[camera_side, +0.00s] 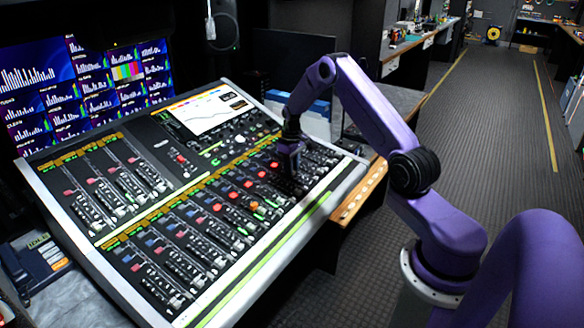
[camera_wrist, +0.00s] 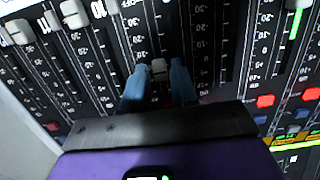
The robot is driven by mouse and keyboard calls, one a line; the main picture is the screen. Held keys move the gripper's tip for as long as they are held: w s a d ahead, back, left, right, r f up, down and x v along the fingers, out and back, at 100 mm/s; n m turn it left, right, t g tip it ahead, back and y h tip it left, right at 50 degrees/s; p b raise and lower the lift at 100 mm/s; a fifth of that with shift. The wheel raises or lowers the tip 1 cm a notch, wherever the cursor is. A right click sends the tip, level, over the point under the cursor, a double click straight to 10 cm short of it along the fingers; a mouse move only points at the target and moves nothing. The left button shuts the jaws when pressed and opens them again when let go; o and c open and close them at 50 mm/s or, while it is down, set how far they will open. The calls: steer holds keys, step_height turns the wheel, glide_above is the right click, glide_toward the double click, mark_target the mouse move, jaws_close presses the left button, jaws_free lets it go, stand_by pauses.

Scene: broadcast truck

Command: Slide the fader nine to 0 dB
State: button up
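The mixing console (camera_side: 75,232) carries rows of faders with coloured lights and printed dB scales. In the side view, my gripper (camera_side: 291,178) is down at the faders toward the right end of the front row and hides the one under it. In the wrist view, the two blue fingers of my gripper (camera_wrist: 160,76) stand on either side of a small grey fader cap (camera_wrist: 159,68). The cap nearly fills the space between the fingertips. I cannot tell whether they touch it. The fader's number and the scale mark at the cap cannot be read.
Neighbouring fader caps show in the wrist view: a pale one (camera_wrist: 74,13) and another at the far left (camera_wrist: 19,32). Red lit buttons (camera_wrist: 265,101) sit at the right. A wooden ledge (camera_side: 362,192) runs by the console's right end. The aisle floor (camera_side: 480,120) is clear.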

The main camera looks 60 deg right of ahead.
step_height(320, 180, up, 17)
steer(key=shift+r, duration=0.2)
stand_by(0.5)
steer(key=s+a+r+n, duration=0.2)
steer(key=s+a, duration=0.1)
steer(key=a, duration=0.6)
steer(key=s+a+r+n, duration=0.15)
steer(key=s+a, duration=0.25)
steer(key=a, duration=0.5)
steer(key=s+a+r+n, duration=0.1)
steer(key=s+a+n, duration=0.15)
steer(key=a, duration=0.65)
steer(key=s+a+f+n, duration=0.1)
steer(key=s+a+n, duration=0.1)
steer(key=s, duration=1.1)
steer(key=s+a+f+n, duration=0.1)
steer(key=s+n, duration=0.3)
steer(key=s, duration=1)
steer(key=shift+s+a+n, duration=0.15)
steer(key=shift+a+n, duration=0.15)
steer(key=shift+a, duration=0.6)
